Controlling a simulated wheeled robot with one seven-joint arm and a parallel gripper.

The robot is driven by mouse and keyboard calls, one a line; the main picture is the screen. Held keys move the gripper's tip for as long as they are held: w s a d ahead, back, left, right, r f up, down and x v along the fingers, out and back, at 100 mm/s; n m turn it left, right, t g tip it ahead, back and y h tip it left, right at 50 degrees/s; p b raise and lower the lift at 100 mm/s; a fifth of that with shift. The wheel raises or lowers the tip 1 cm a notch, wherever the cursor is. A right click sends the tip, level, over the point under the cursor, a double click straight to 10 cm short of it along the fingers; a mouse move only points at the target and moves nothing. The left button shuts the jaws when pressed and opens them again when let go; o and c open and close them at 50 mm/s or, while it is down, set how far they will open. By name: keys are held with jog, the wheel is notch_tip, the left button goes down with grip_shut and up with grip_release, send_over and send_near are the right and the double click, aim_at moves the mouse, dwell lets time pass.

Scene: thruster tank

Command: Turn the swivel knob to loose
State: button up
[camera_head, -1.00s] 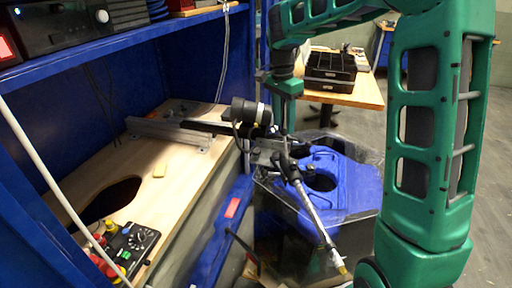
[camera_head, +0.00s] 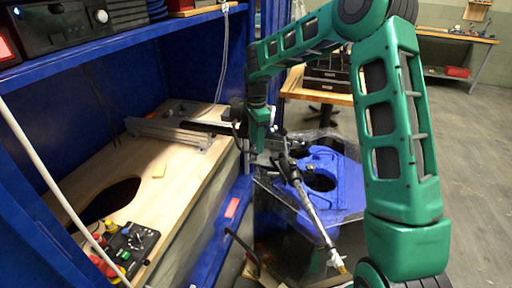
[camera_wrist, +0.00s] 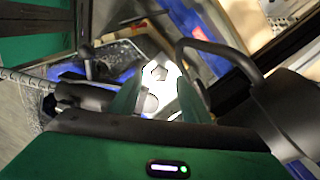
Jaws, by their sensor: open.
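My gripper (camera_wrist: 158,98) points down in the wrist view, its two fingers apart, with a bright metal fitting (camera_wrist: 160,74) showing between and beyond them. I cannot tell whether they touch it. A dark rounded part with a short upright stem (camera_wrist: 88,66) is left of the fingers. I cannot tell for certain which part is the swivel knob. In the head view my green forearm hangs down over the near end of the metal beam (camera_head: 172,132), hiding much of the fitting there. A slanted metal rod (camera_head: 308,203) with a black joint stands just right of it.
The blue thruster tank (camera_head: 345,185) with a round opening sits below and right of the beam. A wooden bench top (camera_head: 185,170) with a dark hole is on the left. A control box (camera_head: 130,243) with buttons stands in front. Open floor (camera_head: 470,190) lies at right.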

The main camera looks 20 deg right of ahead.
aim_at(256, 155)
jog(key=shift+f, duration=1.1)
jog(key=c, duration=1)
jog(key=shift+d, duration=0.1)
jog(key=shift+c, duration=0.2)
